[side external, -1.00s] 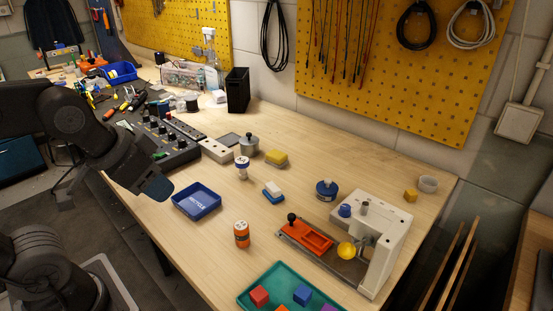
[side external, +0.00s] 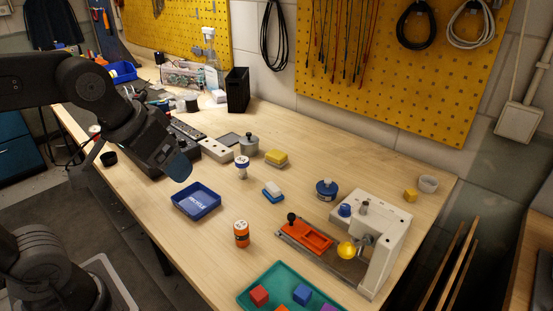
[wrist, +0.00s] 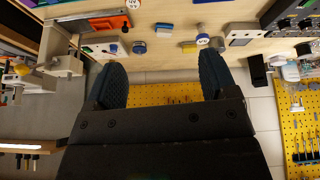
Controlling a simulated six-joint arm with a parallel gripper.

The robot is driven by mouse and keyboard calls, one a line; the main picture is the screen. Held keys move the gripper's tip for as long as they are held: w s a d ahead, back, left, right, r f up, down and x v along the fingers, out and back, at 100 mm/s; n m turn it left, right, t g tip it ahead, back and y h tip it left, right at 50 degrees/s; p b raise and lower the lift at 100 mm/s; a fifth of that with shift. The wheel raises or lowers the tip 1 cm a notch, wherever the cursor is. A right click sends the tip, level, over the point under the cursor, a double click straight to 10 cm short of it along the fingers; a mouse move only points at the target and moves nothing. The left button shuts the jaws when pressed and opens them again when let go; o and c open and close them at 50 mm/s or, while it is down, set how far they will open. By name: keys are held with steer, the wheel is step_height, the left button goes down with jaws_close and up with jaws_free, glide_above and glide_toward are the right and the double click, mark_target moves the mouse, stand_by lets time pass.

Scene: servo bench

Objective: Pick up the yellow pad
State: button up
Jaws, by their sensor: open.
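The yellow pad (side external: 277,158) lies flat on the wooden bench, with a paler layer showing under its yellow top. In the wrist view the yellow pad (wrist: 189,48) is small and beyond the fingers, near the bench's edge. My gripper (side external: 179,167) is in the air above the left part of the bench, well to the left of the pad. In the wrist view my gripper (wrist: 163,80) has its two dark fingers wide apart, with nothing between them.
A white-and-blue block (side external: 273,192), a white bottle with blue bands (side external: 242,168) and a lidded grey pot (side external: 249,146) stand around the pad. A blue tray (side external: 196,201) lies below my gripper. An orange jar (side external: 241,234) and a white machine (side external: 378,240) are nearer the front.

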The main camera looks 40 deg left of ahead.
steer(key=w+a+r+n+g, duration=0.15)
steer(key=w+r+n, duration=0.3)
steer(key=w, duration=0.65)
steer(key=n+g, duration=0.4)
steer(key=n, duration=0.9)
glide_above(277, 153)
steer(key=s, duration=0.1)
step_height(277, 153, down, 13)
step_height(277, 153, down, 8)
steer(key=shift+a+r, duration=0.1)
steer(key=shift+w+f, duration=0.2)
steer(key=shift+f, duration=1.2)
steer(key=shift+w+f, duration=0.15)
steer(key=shift+f, duration=1.25)
steer(key=c, duration=1)
